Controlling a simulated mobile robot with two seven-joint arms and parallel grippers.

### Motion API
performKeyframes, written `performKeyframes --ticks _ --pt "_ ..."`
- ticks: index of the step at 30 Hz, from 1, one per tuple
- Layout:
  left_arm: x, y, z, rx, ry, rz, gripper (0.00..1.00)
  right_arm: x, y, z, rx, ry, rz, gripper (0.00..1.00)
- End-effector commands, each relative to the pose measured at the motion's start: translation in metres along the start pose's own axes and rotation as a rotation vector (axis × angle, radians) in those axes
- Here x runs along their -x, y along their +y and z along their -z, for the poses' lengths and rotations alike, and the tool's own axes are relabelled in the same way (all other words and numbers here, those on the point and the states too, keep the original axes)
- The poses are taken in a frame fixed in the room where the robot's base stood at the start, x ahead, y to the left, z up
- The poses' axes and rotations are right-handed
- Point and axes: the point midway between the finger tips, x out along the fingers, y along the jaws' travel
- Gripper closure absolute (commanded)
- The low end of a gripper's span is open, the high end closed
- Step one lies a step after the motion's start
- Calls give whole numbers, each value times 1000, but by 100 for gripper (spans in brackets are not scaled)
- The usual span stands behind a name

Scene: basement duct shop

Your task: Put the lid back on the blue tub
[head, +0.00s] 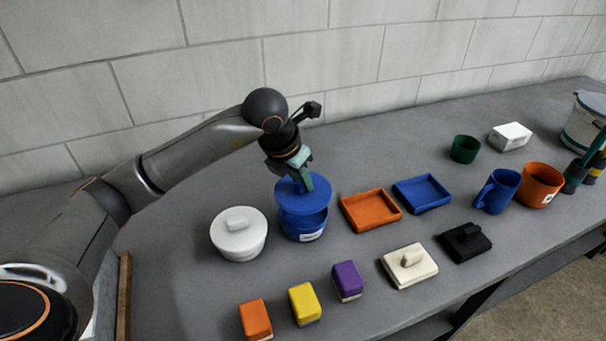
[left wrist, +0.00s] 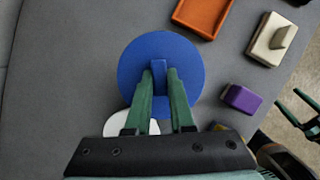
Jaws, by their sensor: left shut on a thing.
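The round blue lid (head: 290,192) is in my left gripper (head: 303,180), which is shut on its upright handle. The lid is held roughly level, just above the blue tub (head: 303,224). A strip of the tub's dark opening shows below the lid's front edge, so the two look apart there. In the left wrist view the blue lid (left wrist: 135,72) hides the tub, and my left gripper's fingers (left wrist: 160,76) close on the handle. My right gripper (left wrist: 293,98) shows only in the left wrist view, at the right edge, with its fingers apart and empty.
A white lidded tub (head: 238,243) stands close left of the blue tub. An orange tray (head: 371,211) and a blue tray (head: 422,193) lie to the right. Orange (head: 256,318), yellow (head: 304,304) and purple (head: 347,281) blocks sit in front. The block wall is behind.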

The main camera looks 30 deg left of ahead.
Motion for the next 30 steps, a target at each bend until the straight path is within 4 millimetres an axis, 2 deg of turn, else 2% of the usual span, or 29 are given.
performKeyframes --ticks 10,15,30 --pt "-35 0 14 0 0 0 100 -17 1 -19 0 -1 0 0" --pt "-46 0 19 0 -1 0 100 -25 2 -27 0 -1 0 0" --pt "-48 0 20 0 -1 0 100 -27 2 -27 0 2 0 0"
